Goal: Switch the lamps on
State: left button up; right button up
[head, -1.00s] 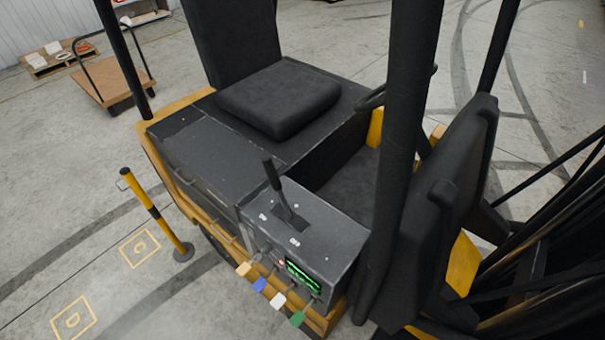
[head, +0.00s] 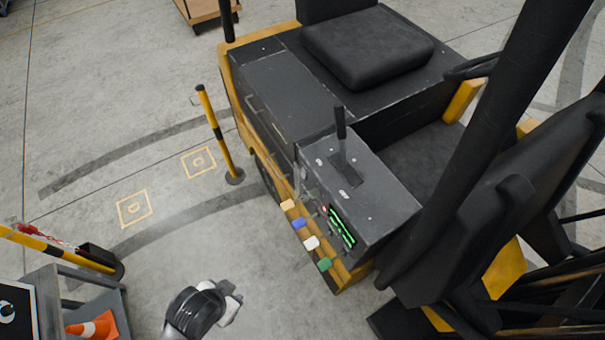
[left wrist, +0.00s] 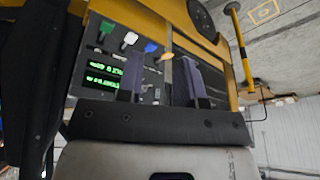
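The forklift's grey console (head: 385,205) has a black lever (head: 341,125) on top and a lit green display (head: 342,227) on its side face. Yellow (head: 288,204), blue (head: 299,224), white (head: 311,243) and green (head: 324,264) tabs stick out below it. The left wrist view also shows the display (left wrist: 102,76) and the tabs. I cannot tell which control works the lamps. My left gripper (head: 232,301) is in front of the console, apart from it. In the left wrist view its fingers (left wrist: 160,80) are spread, with nothing between them. My right gripper is out of view.
A yellow-black post (head: 216,135) stands left of the forklift. At lower left are a cart (head: 48,285) with an orange cone (head: 92,327) and a striped barrier (head: 60,247). Floor squares marked C (head: 198,162) and D (head: 134,208) are clear.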

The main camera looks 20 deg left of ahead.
pick_arm(q)
jog(key=shift+w+f+b, duration=0.25)
jog(key=shift+f+b, duration=0.05)
jog(key=shift+b, duration=0.1)
jog(key=shift+c, duration=1.4)
jog(key=w+f+b, duration=0.1)
jog(key=w+b, duration=0.1)
jog(key=w+f+t+b, duration=0.1)
jog(key=w+b, duration=0.2)
jog(key=w+a+f+t+b, duration=0.1)
jog(key=w+b, duration=0.1)
jog(key=shift+w+f+b, duration=0.2)
jog(key=shift+w+b, duration=0.05)
jog(key=shift+b, duration=0.15)
grip_shut()
jog(key=w+a+f+n+t+h+b, duration=0.1)
jog(key=w+a+f+b, duration=0.25)
jog(key=w+b, duration=0.3)
jog(key=w+a+f+t+h+b, duration=0.1)
jog(key=w+a+f+h+b, duration=0.1)
jog(key=w+f+b, duration=0.4)
jog(key=w+a+f+n+t+h+b, duration=0.1)
jog(key=w+a+f+b, duration=0.2)
jog(key=w, duration=0.5)
jog(key=w+r+n+t+h, duration=0.4)
jog(key=n+h, duration=0.1)
jog(key=n, duration=0.5)
jog(key=shift+w+r+n+t+h+b, duration=0.15)
jog(key=shift+n+t+h+b, duration=0.15)
jog(key=shift+h+b, duration=0.1)
